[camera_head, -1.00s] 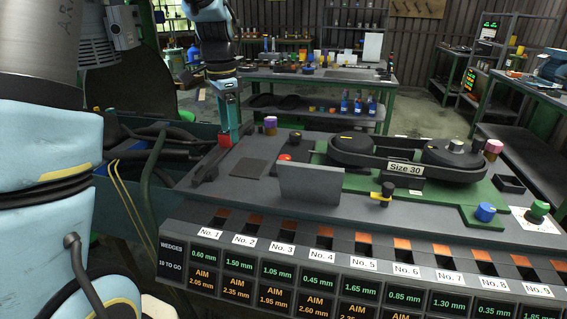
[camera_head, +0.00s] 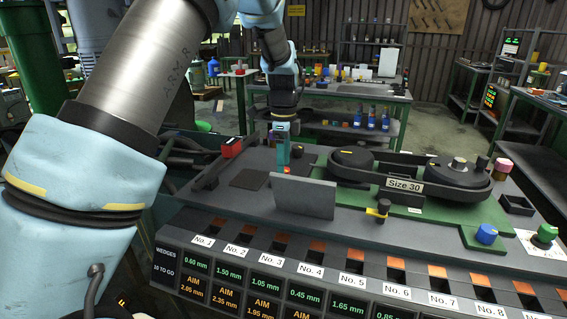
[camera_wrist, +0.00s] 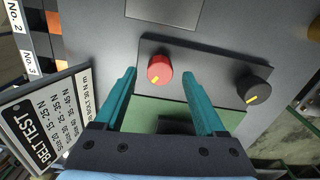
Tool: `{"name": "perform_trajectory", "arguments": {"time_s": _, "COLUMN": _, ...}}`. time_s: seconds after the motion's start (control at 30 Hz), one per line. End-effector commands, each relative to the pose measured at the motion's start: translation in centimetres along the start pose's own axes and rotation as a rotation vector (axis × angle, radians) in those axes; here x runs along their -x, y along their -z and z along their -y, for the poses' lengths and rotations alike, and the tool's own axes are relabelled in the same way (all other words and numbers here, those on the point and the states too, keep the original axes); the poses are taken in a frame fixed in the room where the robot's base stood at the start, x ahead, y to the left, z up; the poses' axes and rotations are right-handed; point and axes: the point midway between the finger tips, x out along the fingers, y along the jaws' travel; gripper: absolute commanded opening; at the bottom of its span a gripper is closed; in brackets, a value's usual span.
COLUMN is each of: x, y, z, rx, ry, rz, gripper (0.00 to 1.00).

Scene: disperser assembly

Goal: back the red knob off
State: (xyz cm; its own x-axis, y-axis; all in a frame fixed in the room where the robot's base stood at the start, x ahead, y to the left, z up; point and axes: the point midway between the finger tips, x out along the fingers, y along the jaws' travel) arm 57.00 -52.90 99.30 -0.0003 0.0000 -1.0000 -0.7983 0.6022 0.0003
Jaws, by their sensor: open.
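The red knob (camera_wrist: 159,68) is round, with a yellow mark on its face, and sits on a dark plate in the wrist view. In the head view only a little of the red knob (camera_head: 287,170) shows below my gripper. My gripper (camera_wrist: 158,76) has its two teal fingers spread, with the tips on either side of the red knob and gaps visible. In the head view my gripper (camera_head: 283,158) points down over the bench panel, just above the knob. I cannot tell how far the tips reach down beside it.
A black knob (camera_wrist: 254,87) with a yellow mark is right of the red one. A BELT TEST sign plate (camera_wrist: 45,118) stands close on the left; its back (camera_head: 305,197) shows in the head view. A red-ended lever (camera_head: 231,147) lies to the left.

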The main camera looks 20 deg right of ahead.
Motion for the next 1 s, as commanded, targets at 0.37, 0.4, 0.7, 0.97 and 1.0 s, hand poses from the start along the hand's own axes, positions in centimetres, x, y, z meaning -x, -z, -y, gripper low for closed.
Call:
{"name": "perform_trajectory", "arguments": {"time_s": 0.37, "x": -1.7, "y": 0.0, "z": 0.0, "rx": 0.000, "ry": 0.000, "rz": 0.000, "gripper": 0.73}}
{"name": "perform_trajectory", "arguments": {"time_s": 0.4, "x": -1.7, "y": 0.0, "z": 0.0, "rx": 0.000, "ry": 0.001, "rz": 0.000, "gripper": 0.73}}
{"name": "perform_trajectory", "arguments": {"time_s": 0.7, "x": -1.7, "y": 0.0, "z": 0.0, "rx": 0.001, "ry": 0.000, "rz": 0.000, "gripper": 0.48}}
{"name": "perform_trajectory", "arguments": {"time_s": 0.97, "x": -1.7, "y": 0.0, "z": 0.0, "rx": 0.001, "ry": 0.000, "rz": 0.000, "gripper": 0.19}}
{"name": "perform_trajectory", "arguments": {"time_s": 1.0, "x": -1.7, "y": 0.0, "z": 0.0, "rx": 0.001, "ry": 0.000, "rz": 0.000, "gripper": 0.14}}
